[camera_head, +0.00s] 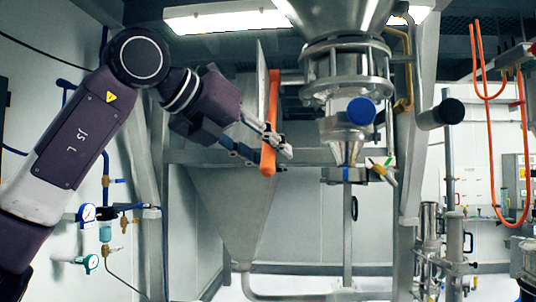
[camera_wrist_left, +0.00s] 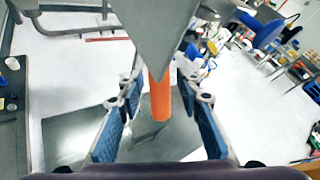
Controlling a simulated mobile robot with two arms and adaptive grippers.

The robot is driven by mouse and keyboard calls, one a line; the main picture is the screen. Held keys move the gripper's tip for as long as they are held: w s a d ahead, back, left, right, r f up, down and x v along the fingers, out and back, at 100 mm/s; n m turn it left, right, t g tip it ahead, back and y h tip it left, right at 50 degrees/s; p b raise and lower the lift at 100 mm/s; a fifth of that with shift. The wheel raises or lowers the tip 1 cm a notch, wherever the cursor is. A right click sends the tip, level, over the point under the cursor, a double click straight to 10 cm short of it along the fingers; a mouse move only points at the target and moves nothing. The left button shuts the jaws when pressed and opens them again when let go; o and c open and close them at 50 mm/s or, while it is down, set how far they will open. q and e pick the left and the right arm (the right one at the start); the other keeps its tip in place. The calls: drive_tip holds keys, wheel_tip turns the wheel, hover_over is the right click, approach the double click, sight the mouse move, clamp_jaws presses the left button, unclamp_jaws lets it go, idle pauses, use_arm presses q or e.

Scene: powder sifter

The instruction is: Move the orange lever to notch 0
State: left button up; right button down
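The orange lever (camera_head: 269,130) is a long upright bar beside a thin grey plate (camera_head: 262,75) in the head view. My left gripper (camera_head: 263,146) is at the lever's lower part, with one finger passing behind it. In the left wrist view, the lever's rounded end (camera_wrist_left: 160,98) shows below the grey plate. It stands between the two blue-padded fingers of my left gripper (camera_wrist_left: 160,92), with a gap on each side. The gripper is open. Notch marks cannot be read. My right gripper is not in view.
A steel sifter column (camera_head: 346,85) with a blue round cap (camera_head: 361,111) stands right of the lever. A grey hopper (camera_head: 235,205) is below and behind. A horizontal steel beam (camera_head: 205,157) runs behind my gripper. An orange hose (camera_head: 490,130) hangs at the far right.

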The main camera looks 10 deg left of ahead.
use_arm(q)
drive_tip(key=shift+f, duration=0.1)
drive_tip(key=v, duration=1.2)
